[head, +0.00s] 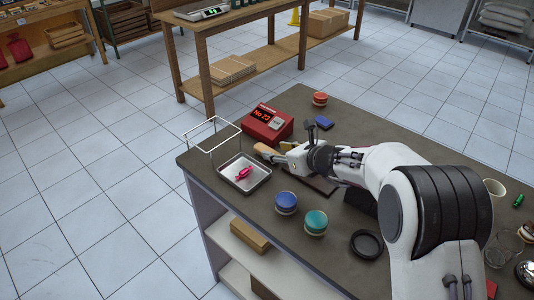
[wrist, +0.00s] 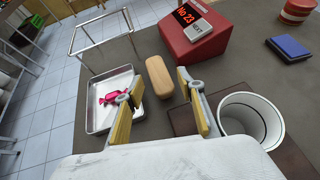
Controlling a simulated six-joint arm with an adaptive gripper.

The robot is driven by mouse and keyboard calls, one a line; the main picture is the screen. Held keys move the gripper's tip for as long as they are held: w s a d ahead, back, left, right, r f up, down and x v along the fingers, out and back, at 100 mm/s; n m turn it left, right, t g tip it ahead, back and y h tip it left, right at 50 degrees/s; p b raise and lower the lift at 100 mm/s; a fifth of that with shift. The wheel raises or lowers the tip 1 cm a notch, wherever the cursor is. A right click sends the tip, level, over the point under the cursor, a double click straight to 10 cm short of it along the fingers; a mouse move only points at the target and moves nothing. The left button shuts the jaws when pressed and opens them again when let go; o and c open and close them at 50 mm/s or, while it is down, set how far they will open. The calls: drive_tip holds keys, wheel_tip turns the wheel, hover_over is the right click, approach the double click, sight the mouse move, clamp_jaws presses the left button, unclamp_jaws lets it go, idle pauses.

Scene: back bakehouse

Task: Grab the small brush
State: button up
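A tan, rounded wooden block (wrist: 159,76), apparently the back of the small brush, lies on the dark counter in the wrist view. No bristles show. In the head view its tan end (head: 263,148) shows just past the fingers. My gripper (wrist: 159,92) is open, its two yellow-padded fingers apart with nothing between the pads. The block lies just beyond the fingertips, in line with the gap. In the head view my gripper (head: 278,157) reaches in from the right, low over the counter; its fingertips are hard to make out.
A metal tray (wrist: 97,118) holding a pink object (wrist: 112,98) is left of the block, with a wire frame (wrist: 76,50) behind. A red number display (wrist: 211,45) stands behind right. A white cup (wrist: 225,115) is close to the right finger. Blue (head: 286,200) and teal (head: 316,222) tubs stand in front.

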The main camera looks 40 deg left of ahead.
sight(259, 147)
drive_tip(key=shift+a+f, duration=0.9)
drive_tip(key=shift+a, duration=0.15)
drive_tip(key=shift+x, duration=0.9)
drive_tip(key=shift+w+r, duration=0.1)
drive_tip(key=c, duration=1)
